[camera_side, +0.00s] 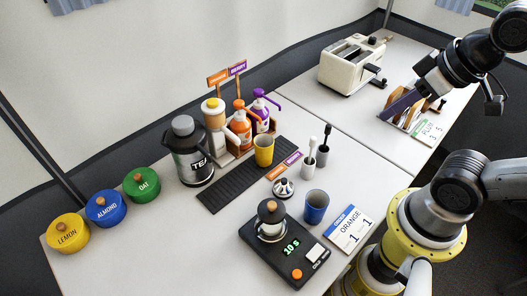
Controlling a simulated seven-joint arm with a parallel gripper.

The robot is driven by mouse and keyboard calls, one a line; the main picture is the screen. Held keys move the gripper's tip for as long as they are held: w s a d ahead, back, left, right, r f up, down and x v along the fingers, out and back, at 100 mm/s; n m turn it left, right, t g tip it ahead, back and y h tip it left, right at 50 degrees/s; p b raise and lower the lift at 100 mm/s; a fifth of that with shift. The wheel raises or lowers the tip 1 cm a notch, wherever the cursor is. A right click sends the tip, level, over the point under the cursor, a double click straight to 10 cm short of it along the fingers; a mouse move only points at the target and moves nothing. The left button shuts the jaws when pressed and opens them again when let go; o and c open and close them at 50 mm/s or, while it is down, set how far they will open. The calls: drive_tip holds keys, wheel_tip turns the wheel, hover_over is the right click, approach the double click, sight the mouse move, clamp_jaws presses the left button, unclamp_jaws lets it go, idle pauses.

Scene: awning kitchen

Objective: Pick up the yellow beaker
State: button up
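The yellow beaker (264,151) stands upright on a long dark ribbed mat (230,189), in front of the bottle rack. My gripper (424,92) is at the upper right, well away from the beaker, above or beside a small rack of brown items. Its fingertips are dark and small against that rack, so I cannot tell whether they are open or shut. Nothing touches the beaker that I can see.
Pump bottles (241,126) stand just behind the beaker, and a black TEA jug (190,153) is to the left. Right of it are a small orange-purple sign and shakers (309,158). A blue cup (316,206) and black scale (283,250) are in front.

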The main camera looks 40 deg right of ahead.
drive_tip(key=o, duration=1.2)
